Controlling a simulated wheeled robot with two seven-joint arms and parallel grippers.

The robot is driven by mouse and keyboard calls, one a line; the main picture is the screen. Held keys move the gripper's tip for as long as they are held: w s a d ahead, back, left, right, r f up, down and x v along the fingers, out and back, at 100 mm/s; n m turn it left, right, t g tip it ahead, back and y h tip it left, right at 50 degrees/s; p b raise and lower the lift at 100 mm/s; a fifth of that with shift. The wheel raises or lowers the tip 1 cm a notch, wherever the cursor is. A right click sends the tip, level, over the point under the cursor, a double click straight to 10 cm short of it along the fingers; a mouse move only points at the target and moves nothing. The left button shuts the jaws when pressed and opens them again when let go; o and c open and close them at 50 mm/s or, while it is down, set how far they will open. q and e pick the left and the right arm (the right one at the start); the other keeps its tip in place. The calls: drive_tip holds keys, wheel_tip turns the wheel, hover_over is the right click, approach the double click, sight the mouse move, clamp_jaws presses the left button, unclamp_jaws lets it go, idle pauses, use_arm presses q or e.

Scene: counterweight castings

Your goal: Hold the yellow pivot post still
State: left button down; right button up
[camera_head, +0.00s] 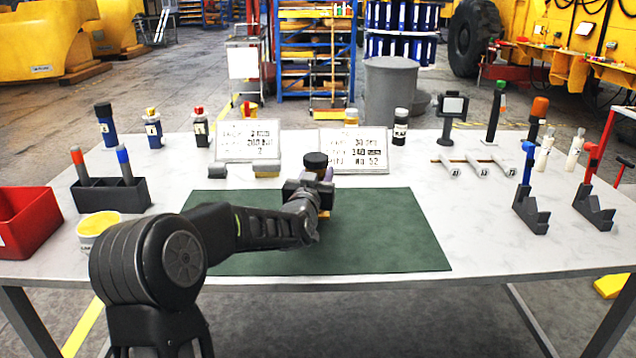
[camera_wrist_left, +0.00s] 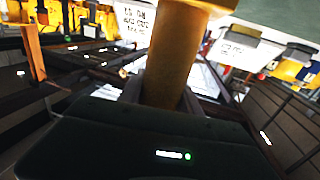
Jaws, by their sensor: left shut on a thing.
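The yellow pivot post (camera_wrist_left: 175,55) stands between the jaws of my left gripper (camera_wrist_left: 162,98) in the left wrist view, with the dark fingers against its sides. It looks orange-yellow and round, with a wider yellow part at its end near the frame's top. In the head view my left gripper (camera_head: 312,194) is over the back middle of the green mat (camera_head: 370,245). It hides nearly all of the post; only a small yellow bit (camera_head: 324,214) shows under it. My right gripper is not in view.
A dark-capped jar (camera_head: 316,160) stands just behind my left gripper. Two lettered signs (camera_head: 248,140) stand at the back. Dark V-blocks (camera_head: 531,211) are at right. The mat's right half is clear.

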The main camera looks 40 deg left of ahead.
use_arm(q)
drive_tip(key=shift+f, duration=0.95)
drive_tip(key=shift+f, duration=0.2)
drive_tip(key=c, duration=0.8)
unclamp_jaws()
drive_tip(key=shift+c, duration=0.2)
drive_tip(key=shift+s+r, duration=0.1)
drive_tip(key=b+v, duration=0.1)
drive_tip(key=v, duration=1.1)
